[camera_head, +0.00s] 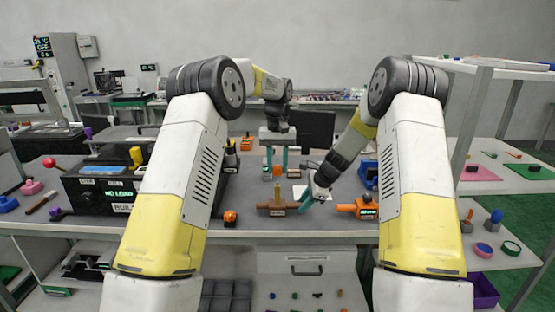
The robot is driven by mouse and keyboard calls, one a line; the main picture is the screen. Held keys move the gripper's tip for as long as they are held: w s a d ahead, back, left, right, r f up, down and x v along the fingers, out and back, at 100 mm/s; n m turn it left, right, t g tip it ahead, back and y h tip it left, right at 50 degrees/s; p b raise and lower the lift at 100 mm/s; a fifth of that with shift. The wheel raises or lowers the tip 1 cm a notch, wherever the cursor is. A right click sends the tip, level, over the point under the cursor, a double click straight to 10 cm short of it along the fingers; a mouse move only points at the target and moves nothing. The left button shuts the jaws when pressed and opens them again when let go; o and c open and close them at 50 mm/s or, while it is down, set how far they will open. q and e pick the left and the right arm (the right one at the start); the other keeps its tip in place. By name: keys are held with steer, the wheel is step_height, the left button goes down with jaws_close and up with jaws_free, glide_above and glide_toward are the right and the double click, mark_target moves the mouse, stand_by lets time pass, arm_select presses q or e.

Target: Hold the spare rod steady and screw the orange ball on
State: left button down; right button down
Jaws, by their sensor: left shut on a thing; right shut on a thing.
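My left gripper (276,174) points straight down at the middle of the table. Its teal fingers are shut on the small orange ball (278,170). Below it a short yellowish spare rod (277,188) stands upright from a brown wooden holder (267,207) with a label on its front. The ball is right above the rod's top; whether they touch is too small to tell. My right gripper (304,206) slants down from the right. Its teal fingers are at the holder's right end and appear shut on it; the exact grip is partly hidden.
An orange clamp-like fixture (361,208) with a display lies right of the holder. An orange and black item (230,217) sits at the front edge. A black box (100,189) with levers stands left, and a blue bin (368,173) stands behind my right arm.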

mark_target(277, 169)
arm_select(q)
steer(key=shift+f, duration=0.7)
steer(key=shift+f, duration=1.2)
stand_by(0.9)
steer(key=c, duration=0.9)
jaws_free()
steer(key=shift+r, duration=0.1)
step_height(277, 169, up, 12)
steer(key=shift+f, duration=0.1)
